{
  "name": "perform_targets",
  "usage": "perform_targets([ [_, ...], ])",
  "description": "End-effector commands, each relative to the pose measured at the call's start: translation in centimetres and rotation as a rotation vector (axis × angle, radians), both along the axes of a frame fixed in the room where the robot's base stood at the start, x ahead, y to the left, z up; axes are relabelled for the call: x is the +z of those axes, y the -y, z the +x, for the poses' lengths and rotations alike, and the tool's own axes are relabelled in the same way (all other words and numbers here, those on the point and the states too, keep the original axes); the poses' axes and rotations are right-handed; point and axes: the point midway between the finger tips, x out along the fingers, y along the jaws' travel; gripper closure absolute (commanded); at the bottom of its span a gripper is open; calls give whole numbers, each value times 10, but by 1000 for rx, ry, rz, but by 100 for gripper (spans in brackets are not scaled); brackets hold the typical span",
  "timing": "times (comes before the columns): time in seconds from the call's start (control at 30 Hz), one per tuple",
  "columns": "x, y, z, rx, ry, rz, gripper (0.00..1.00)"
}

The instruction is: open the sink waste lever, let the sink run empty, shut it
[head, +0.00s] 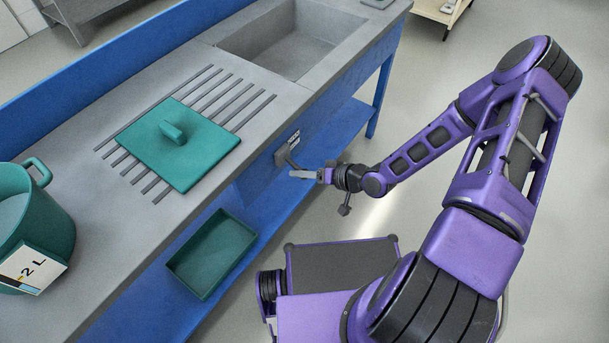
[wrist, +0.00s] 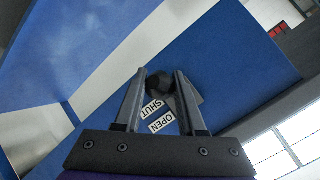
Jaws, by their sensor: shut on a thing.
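The grey sink (head: 292,42) is set in the bench top at the back. Its basin looks plain grey, and I cannot tell whether water stands in it. The waste lever's plate (head: 287,149) is on the blue front of the bench, below the sink's near end. In the wrist view, labels reading SHUT (wrist: 152,108) and OPEN (wrist: 161,123) show between my fingers. My gripper (head: 303,174) is at the lever, its fingers closed on the dark lever knob (wrist: 159,83). I cannot tell which label the lever points to.
A teal lid (head: 195,150) lies on the drainer grooves. A teal tray (head: 213,253) sits on the blue lower shelf.

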Motion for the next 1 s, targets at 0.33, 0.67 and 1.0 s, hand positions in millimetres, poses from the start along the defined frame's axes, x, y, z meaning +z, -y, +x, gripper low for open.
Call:
perform_targets([
  [0.33, -8, -1, 3, -4, 63, 74, 100],
  [0.67, -7, -2, 4, -4, 68, 81, 100],
  [1.0, -7, -2, 3, -2, 69, 81, 31],
])
